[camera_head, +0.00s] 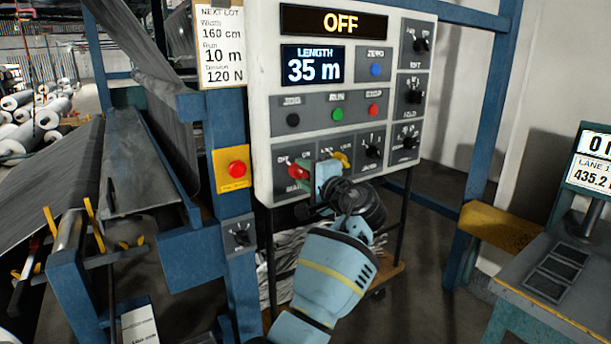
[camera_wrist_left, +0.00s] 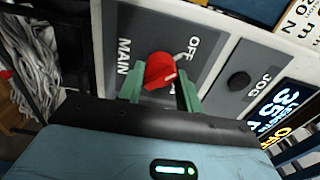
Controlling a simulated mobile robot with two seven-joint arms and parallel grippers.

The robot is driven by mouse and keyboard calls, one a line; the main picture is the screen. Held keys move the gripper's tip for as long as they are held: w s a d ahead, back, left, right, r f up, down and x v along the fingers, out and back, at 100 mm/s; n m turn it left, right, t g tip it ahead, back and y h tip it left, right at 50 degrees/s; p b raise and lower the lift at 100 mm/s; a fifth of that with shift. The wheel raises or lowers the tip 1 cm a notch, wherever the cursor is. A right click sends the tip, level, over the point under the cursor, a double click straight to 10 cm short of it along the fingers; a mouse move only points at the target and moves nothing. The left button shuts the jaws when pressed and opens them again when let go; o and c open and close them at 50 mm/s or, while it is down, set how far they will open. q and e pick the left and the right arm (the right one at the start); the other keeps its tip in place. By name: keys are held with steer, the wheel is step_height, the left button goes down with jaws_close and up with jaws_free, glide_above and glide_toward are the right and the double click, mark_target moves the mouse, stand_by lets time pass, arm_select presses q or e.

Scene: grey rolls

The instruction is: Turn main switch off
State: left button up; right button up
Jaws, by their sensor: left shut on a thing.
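The main switch is a red rotary knob (camera_head: 298,172) at the lower left of the white control panel (camera_head: 262,100). In the left wrist view the red knob (camera_wrist_left: 160,71) sits on a grey plate marked MAIN and OFF, and a pale mark beside it points towards the OFF label. My left gripper (camera_wrist_left: 160,88) is shut on the knob, one green finger on each side. In the head view my left gripper (camera_head: 314,184) reaches the panel from below and partly covers the MAIN plate. The panel's top display (camera_head: 333,22) reads OFF. My right gripper is not in view.
A yellow lever (camera_head: 342,159) sits close right of the gripper. The panel also has black knobs (camera_head: 372,151), jog, run and stop buttons (camera_head: 337,114), and a length display (camera_head: 311,66) reading 35 m. A red button on a yellow plate (camera_head: 237,168) is to the left.

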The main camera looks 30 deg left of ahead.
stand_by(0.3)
arm_select(q)
steer(key=o, duration=1)
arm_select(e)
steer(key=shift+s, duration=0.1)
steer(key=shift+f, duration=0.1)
arm_select(q)
steer(key=shift+b+v, duration=0.35)
steer(key=shift+v, duration=3.55)
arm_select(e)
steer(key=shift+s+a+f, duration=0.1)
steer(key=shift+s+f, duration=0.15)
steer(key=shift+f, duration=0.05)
